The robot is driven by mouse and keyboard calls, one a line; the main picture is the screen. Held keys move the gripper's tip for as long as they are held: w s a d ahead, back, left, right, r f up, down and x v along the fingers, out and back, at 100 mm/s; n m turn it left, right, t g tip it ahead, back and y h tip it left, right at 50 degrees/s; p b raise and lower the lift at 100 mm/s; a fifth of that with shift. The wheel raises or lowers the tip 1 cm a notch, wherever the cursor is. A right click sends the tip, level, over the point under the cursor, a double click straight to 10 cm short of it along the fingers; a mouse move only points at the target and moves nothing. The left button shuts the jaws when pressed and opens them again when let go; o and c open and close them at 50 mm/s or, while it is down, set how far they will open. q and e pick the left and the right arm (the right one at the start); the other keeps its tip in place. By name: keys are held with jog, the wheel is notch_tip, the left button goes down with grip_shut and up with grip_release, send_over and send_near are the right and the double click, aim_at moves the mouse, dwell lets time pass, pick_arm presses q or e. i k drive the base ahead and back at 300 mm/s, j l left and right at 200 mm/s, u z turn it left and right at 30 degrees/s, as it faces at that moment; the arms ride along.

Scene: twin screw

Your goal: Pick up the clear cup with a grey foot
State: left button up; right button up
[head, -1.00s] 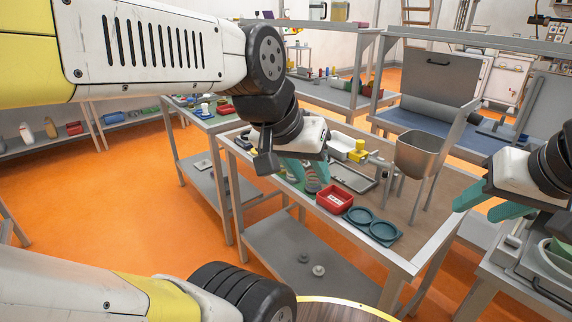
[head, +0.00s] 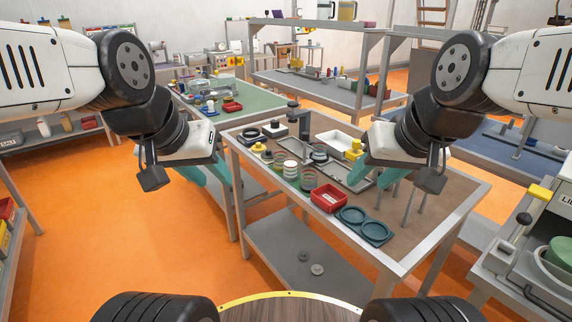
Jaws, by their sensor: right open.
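A small clear, greenish cup (head: 308,178) stands upright on the work table (head: 300,236), just behind a red tray; it seems to be the clear cup, but its grey foot is too small to make out. A similar small cup with pale bands (head: 290,169) stands to its left. My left gripper (head: 216,186) is open and empty, left of the table's near-left edge and apart from the cups. My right gripper (head: 372,178) is open and empty above the table, right of the cups. It hides part of the table behind it.
The red tray (head: 328,199) and a teal two-ring holder (head: 364,224) lie near the table's front. A white tray (head: 337,142), a yellow-topped part (head: 355,148) and a grey frame stand behind. A green-topped table (head: 240,103) is further back left. Orange floor is open at left.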

aim_at(291, 166)
jog(key=z, duration=1.05)
jog(key=u, duration=1.05)
jog(key=l+z, duration=0.4)
jog(key=l, duration=0.9)
